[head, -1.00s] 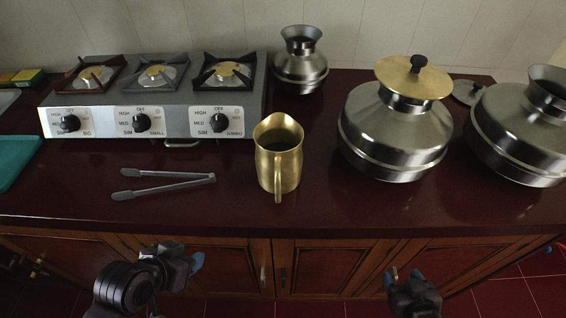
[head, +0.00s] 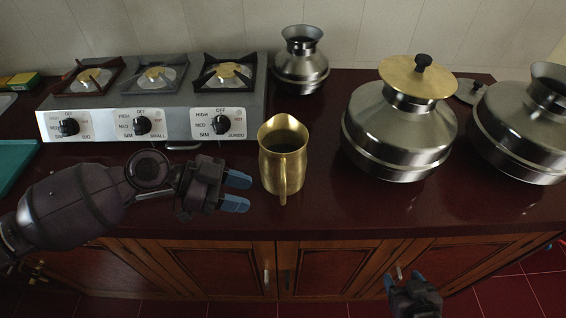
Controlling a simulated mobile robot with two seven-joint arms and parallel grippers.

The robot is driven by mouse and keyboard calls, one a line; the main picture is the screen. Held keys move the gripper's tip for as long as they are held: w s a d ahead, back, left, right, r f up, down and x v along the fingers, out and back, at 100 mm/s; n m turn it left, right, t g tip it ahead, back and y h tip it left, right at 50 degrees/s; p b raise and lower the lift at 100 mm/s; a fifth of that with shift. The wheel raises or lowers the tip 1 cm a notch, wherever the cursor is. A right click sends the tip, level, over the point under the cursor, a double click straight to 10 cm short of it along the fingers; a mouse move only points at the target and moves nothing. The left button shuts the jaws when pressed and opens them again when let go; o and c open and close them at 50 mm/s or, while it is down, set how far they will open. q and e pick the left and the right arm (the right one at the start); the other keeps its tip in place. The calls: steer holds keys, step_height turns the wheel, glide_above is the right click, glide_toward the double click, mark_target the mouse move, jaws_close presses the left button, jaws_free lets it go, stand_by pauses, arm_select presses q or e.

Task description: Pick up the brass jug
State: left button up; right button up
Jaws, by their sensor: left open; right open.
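The brass jug (head: 283,163) stands upright on the dark red counter, its handle facing the front edge. My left gripper (head: 236,192) is just left of the jug, open, with its blue fingertips pointing right toward the jug's body. A small gap shows between the fingertips and the jug. My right gripper (head: 407,284) is low at the front, below the counter edge and right of the jug; it is open and empty.
A three-burner stove (head: 150,110) stands behind my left arm. A small steel pot (head: 300,65), a large pot with a brass lid (head: 398,135) and another large pot (head: 520,130) stand behind and right of the jug. Counter (head: 335,205) right of the jug's front is clear.

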mark_target(283, 189)
arm_select(q)
steer(key=shift+w+d+f+p, duration=0.4)
steer(key=shift+d+f+p, duration=0.1)
steer(key=shift+d, duration=0.9)
steer(key=shift+w+d+f+p, duration=0.35)
steer(key=shift+w+d+f, duration=0.15)
steer(key=shift+d, duration=0.95)
steer(key=shift+w+d+f+p, duration=0.35)
steer(key=shift+d+f+p, duration=0.15)
steer(key=shift+d, duration=0.9)
jaws_close()
steer(key=shift+r, duration=0.1)
